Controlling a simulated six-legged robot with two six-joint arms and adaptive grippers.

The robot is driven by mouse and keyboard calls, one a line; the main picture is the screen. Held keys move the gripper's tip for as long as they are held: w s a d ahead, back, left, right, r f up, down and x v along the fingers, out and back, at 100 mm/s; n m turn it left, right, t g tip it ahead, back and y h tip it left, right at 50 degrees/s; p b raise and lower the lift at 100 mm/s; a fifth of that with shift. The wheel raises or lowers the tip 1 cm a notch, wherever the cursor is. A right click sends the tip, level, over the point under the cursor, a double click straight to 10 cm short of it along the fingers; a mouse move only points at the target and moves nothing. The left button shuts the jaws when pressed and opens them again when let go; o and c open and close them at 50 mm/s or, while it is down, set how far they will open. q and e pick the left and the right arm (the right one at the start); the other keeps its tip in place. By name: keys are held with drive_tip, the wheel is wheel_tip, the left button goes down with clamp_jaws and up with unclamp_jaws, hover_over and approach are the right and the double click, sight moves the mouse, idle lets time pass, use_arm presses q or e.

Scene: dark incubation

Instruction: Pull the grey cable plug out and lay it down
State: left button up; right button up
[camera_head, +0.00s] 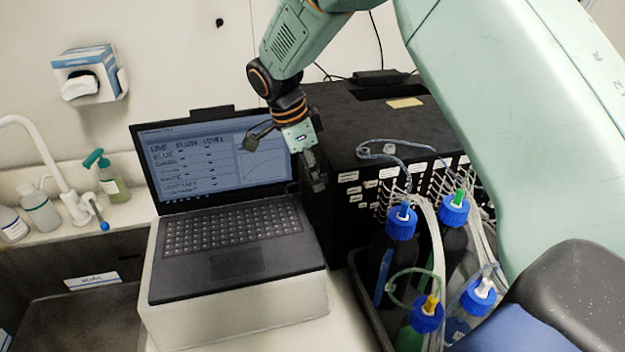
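My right gripper (285,162) hangs in front of the laptop screen's right edge, beside the black box (335,125). Its fingers are spread apart and nothing shows between them. A thin grey looped line (425,146) lies over the top front edge of the black box, with a small pale piece (389,149) on it, to the right of the gripper and apart from it. I cannot tell whether this piece is the grey cable plug. The box's front carries rows of labelled ports, partly hidden by lines and bottles. My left gripper is not in view.
An open laptop (235,225) stands on a white block. Several blue-capped bottles (402,222) with tubes stand in a dark tray before the black box. A sink with a white tap (45,150) is at left. My large pale-green arm link covers the right side.

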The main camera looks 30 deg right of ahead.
drive_tip(key=shift+a, duration=0.15)
drive_tip(key=shift+s+r, duration=0.1)
drive_tip(key=shift+s, duration=0.1)
drive_tip(key=shift+c, duration=1.4)
drive_tip(key=shift+w, duration=0.1)
clamp_jaws()
drive_tip(key=shift+o, duration=2.4)
unclamp_jaws()
drive_tip(key=shift+w, duration=0.1)
drive_tip(key=o, duration=0.6)
